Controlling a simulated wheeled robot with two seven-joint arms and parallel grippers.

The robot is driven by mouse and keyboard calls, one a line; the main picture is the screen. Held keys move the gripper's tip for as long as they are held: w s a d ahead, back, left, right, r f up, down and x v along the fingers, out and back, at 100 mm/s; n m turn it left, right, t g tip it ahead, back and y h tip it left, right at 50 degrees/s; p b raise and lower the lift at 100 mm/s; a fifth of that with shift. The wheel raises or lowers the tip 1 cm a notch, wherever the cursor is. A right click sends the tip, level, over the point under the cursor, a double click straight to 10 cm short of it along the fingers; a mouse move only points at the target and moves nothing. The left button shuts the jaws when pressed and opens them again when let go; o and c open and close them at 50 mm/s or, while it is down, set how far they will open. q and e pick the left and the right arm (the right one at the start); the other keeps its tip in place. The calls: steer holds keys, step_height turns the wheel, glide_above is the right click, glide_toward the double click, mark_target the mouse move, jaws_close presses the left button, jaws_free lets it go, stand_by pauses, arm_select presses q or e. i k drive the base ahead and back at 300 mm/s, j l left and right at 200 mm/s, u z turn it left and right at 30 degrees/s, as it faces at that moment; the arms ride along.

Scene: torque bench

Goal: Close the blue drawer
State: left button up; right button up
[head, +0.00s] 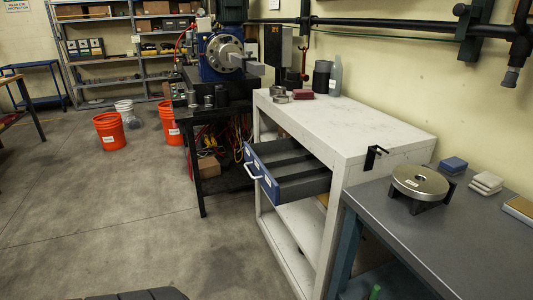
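The blue drawer (261,176) is pulled out of the left side of the white workbench (345,123). Its blue front faces left and carries a pale handle (253,171). The grey inside of the drawer shows and looks empty. Neither of my grippers is in the head view, so their state and distance from the drawer do not show.
A grey table (450,235) with a round metal disc (420,181) stands at right. A dark bench with a blue machine (225,55) stands behind the white workbench. Orange buckets (110,131) stand at the back. The concrete floor (130,220) left of the drawer is clear.

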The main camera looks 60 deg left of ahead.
mark_target(288, 172)
steer(key=u, duration=1.95)
